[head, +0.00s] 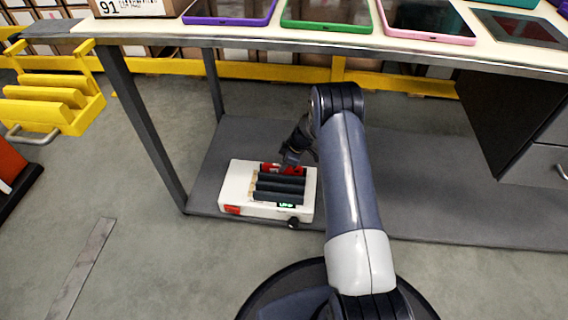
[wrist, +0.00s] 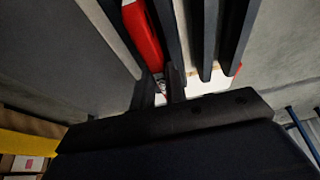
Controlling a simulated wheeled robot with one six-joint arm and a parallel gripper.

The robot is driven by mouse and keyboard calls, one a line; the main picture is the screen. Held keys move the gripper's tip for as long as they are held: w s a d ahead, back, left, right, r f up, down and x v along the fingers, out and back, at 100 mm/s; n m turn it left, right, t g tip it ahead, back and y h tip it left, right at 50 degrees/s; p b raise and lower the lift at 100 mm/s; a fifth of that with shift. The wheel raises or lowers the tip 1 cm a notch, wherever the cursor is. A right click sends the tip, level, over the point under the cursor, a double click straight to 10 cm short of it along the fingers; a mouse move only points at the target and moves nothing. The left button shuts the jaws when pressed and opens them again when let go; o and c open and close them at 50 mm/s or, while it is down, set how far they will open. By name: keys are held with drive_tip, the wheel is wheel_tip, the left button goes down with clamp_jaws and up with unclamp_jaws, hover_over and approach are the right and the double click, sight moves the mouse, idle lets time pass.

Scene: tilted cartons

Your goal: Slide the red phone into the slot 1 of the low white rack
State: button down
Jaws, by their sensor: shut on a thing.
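The low white rack (head: 237,190) stands on the grey lower shelf under the table, with dark dividers (head: 279,188) across its top. The red phone (head: 267,167) is at the rack's far side, behind the dividers, partly hidden by my gripper (head: 287,165). My gripper is shut on the phone. In the wrist view the red phone (wrist: 143,35) lies alongside the dark dividers (wrist: 205,40), and part of the white rack (wrist: 207,82) shows beyond my gripper (wrist: 167,85). I cannot tell how deep the phone sits, and the slot numbers are not legible.
Above the rack is a tabletop (head: 300,37) with several colored tablets and a carton (head: 128,8). A table leg (head: 147,125) stands left of the rack. A yellow holder (head: 50,105) is at far left. The shelf (head: 440,195) right of my arm is clear.

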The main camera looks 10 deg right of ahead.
drive_tip(key=c, duration=1.3)
unclamp_jaws()
drive_tip(key=shift+c, duration=0.2)
drive_tip(key=p+v, duration=0.4)
drive_tip(key=v, duration=0.7)
drive_tip(key=shift+f, duration=0.1)
